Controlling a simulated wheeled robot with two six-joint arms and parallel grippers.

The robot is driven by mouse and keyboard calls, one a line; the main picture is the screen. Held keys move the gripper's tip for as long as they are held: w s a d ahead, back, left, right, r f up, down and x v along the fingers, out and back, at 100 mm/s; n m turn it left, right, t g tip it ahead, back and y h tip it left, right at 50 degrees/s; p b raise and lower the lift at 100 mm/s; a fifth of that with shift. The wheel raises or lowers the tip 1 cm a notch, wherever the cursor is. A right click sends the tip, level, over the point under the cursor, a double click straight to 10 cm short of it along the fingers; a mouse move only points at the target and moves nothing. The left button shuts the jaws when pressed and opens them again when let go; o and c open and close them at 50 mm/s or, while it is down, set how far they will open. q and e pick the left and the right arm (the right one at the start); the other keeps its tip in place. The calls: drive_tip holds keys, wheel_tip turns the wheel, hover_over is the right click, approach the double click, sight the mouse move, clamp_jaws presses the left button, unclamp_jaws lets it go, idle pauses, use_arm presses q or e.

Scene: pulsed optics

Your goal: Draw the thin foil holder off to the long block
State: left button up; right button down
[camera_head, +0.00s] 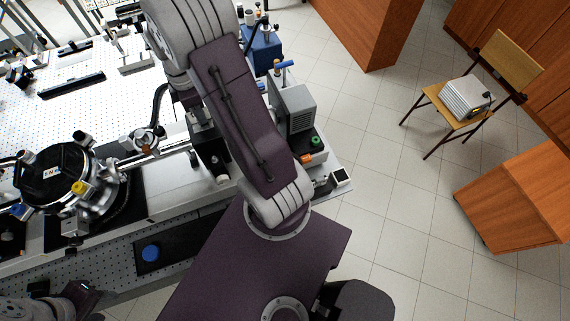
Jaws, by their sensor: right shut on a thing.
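My right arm crosses the middle of the view, and its gripper (203,134) is low over the table's front part, beside the end of a silver tube (172,152). It is shut on a small part there, mostly hidden by my arm. The tube runs left to a round metal chamber (105,195) with a dark lid and a yellow knob. I cannot make out a thin foil holder for certain. A long black block (72,85) lies on the back left of the table; I cannot tell if it is the long block meant. My left gripper (88,294) is at the lower left, its jaws unclear.
The perforated optical table (110,85) holds several mounts. A grey box (293,108) and a blue box (263,50) stand right of my arm. A blue knob (151,252) is on the front panel. A chair (463,116) and wooden cabinets (515,200) stand on the right; floor between is free.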

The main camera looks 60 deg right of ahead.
drive_tip(key=shift+r, duration=0.1)
wheel_tip(320, 180, up, 7)
drive_tip(key=p, duration=0.6)
drive_tip(key=shift+f, duration=0.2)
